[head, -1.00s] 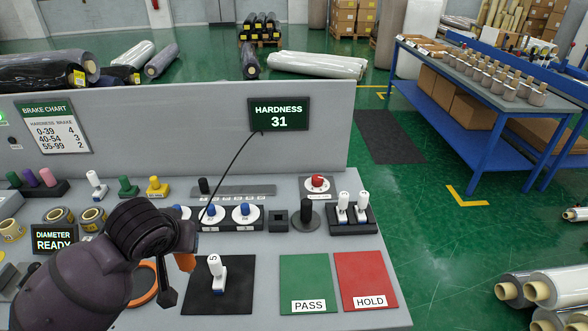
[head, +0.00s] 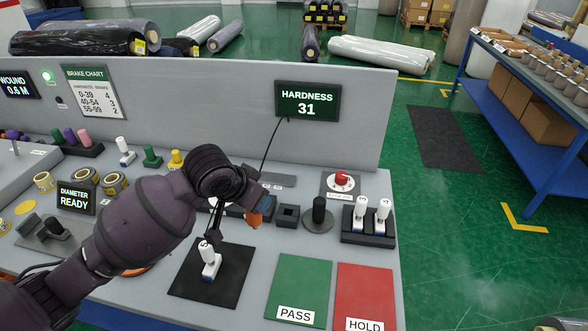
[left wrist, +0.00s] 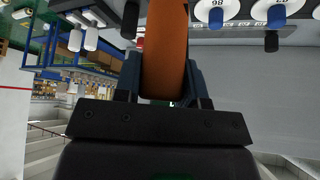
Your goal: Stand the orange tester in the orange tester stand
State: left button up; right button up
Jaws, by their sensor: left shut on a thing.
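My left gripper (head: 262,207) is shut on the orange tester (head: 255,219), which shows only in part below the wrist in the head view. In the left wrist view the orange tester (left wrist: 165,50) stands out between the two fingers. A black cable runs from the hardness display down toward the gripper. A small black square holder (head: 288,216) with an opening, which looks like the tester stand, is just right of the gripper; the tester is apart from it. My right gripper is not in view.
A black round-based post (head: 318,214) stands right of the holder. A black rack (head: 368,238) holds two white-handled pieces. A white-handled stamp (head: 211,262) stands on a black pad (head: 185,285) in front. Green PASS (head: 300,285) and red HOLD (head: 364,300) pads lie flat at right.

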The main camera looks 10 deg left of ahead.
pick_arm(q)
jog(key=w+d+m+g+h+b, duration=0.3)
jog(key=w+d+m+g+b, duration=0.2)
jog(key=w+m, duration=0.7)
jog(key=shift+w+d+g+h+b, duration=0.2)
jog(key=shift+g+h+b, duration=0.1)
jog(key=shift+h+b, duration=0.1)
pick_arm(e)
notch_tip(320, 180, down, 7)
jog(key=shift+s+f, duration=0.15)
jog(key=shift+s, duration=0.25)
pick_arm(q)
jog(key=shift+r, duration=0.2)
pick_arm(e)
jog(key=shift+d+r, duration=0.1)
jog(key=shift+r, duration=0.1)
pick_arm(q)
jog(key=shift+f, duration=0.15)
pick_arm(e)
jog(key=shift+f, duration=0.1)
pick_arm(q)
notch_tip(320, 180, down, 6)
jog(key=shift+r+b, duration=0.2)
jog(key=shift+b, duration=0.5)
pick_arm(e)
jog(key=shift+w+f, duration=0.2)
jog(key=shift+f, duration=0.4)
